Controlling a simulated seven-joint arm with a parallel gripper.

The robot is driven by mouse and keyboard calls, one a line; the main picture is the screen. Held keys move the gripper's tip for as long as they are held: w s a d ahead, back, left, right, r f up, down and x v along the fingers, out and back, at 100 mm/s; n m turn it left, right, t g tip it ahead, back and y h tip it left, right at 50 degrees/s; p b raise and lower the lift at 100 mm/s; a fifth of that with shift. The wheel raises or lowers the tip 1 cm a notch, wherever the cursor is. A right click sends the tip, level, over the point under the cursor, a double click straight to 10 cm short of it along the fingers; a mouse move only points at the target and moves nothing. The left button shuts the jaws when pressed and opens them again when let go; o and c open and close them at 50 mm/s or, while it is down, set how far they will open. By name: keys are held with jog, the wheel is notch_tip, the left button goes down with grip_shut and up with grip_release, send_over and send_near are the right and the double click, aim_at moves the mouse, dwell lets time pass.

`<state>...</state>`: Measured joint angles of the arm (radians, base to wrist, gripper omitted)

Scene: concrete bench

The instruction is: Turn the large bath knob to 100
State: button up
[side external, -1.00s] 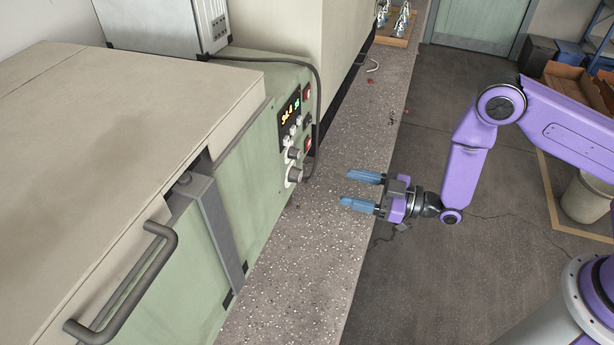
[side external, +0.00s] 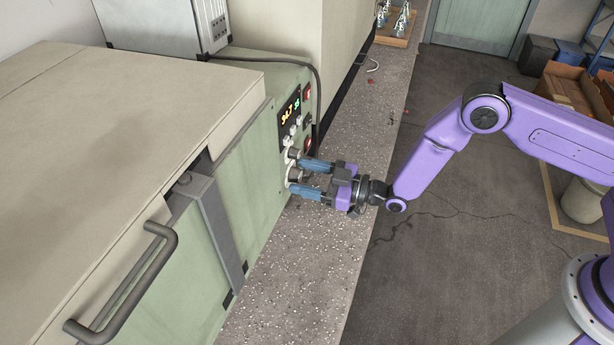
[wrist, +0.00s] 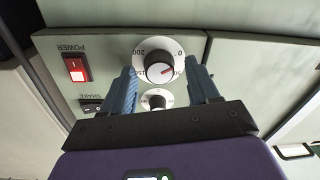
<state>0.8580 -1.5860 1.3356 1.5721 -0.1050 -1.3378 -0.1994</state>
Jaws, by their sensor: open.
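The large bath knob (wrist: 160,68) is black with a silver face on a white round dial, upside down in the wrist view. Its red pointer points right and slightly down, close to the partly covered 50 mark; 0, 150 and 200 also show. In the side view this knob (side external: 294,174) is the lower one on the green bath panel, partly hidden by my fingers. My gripper (side external: 297,176) is open at the panel. In the wrist view my gripper (wrist: 162,70) has one blue finger on each side of the knob, with gaps visible.
A smaller knob (wrist: 157,100) sits beside the large one, between the fingers in the wrist view. A red power switch (wrist: 75,68) and a shake switch (wrist: 91,104) are nearby. A lit display (side external: 290,112) is above. The speckled bench (side external: 300,270) is clear in front.

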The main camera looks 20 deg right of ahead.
jog(key=c, duration=1)
jog(key=shift+c, duration=0.2)
jog(key=m, duration=0.5)
jog(key=shift+f+m, duration=0.1)
jog(key=shift+m, duration=0.3)
jog(key=m, duration=0.6)
jog(key=shift+m+t, duration=0.3)
jog(key=shift+t, duration=0.1)
jog(key=m, duration=0.6)
jog(key=shift+f+m, duration=0.1)
jog(key=shift+m, duration=0.2)
jog(key=m, duration=0.5)
jog(key=shift+h, duration=0.3)
jog(key=shift+m, duration=0.3)
